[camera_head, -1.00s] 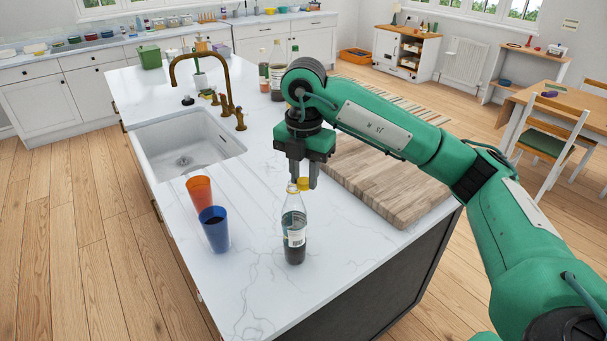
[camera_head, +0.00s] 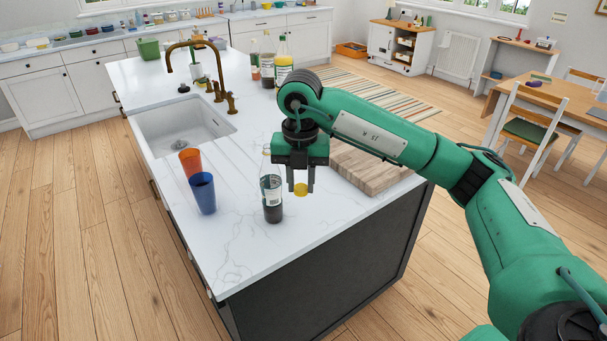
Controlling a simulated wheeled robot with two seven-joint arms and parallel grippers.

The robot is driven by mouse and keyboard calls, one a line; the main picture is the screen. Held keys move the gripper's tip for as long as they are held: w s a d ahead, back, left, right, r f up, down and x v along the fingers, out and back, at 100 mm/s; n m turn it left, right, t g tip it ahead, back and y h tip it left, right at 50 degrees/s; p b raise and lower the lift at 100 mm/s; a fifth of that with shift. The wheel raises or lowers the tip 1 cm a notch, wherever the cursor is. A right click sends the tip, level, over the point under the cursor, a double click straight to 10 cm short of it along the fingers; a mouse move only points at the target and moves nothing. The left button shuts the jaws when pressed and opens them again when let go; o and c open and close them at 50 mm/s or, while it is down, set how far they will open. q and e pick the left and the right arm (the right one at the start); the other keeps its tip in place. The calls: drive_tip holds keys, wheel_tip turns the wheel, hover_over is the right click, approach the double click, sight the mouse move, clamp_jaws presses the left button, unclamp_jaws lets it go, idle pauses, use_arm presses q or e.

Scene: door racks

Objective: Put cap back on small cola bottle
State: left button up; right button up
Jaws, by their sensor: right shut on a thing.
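The small cola bottle (camera_head: 272,207) stands upright on the white worktop, with dark liquid in its lower part and a pale label. My left gripper is not in view.
An orange cup (camera_head: 189,161) and a blue cup (camera_head: 203,193) stand left of the bottle. A wooden board (camera_head: 372,169) lies behind my right gripper. The sink (camera_head: 182,138) and brass tap (camera_head: 219,75) are further left. Several bottles stand at the back.

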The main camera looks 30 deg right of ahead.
drive_tip(key=shift+s+a+f+n, duration=0.1)
drive_tip(key=shift+f+n, duration=0.25)
drive_tip(key=shift+n, duration=0.15)
drive_tip(key=shift+s+a+f+n, duration=0.1)
drive_tip(key=shift+f+n, duration=0.25)
drive_tip(key=shift+n, duration=0.15)
drive_tip(key=s+a+f+m, duration=0.2)
drive_tip(key=f+m, duration=1.1)
drive_tip(key=m, duration=0.2)
drive_tip(key=s+a+f+m+b, duration=0.1)
drive_tip(key=s+a+f+m, duration=0.1)
drive_tip(key=f+m, duration=1.2)
drive_tip(key=shift+s+a+m, duration=0.35)
drive_tip(key=shift+s+m, duration=0.15)
drive_tip(key=shift+m, duration=0.8)
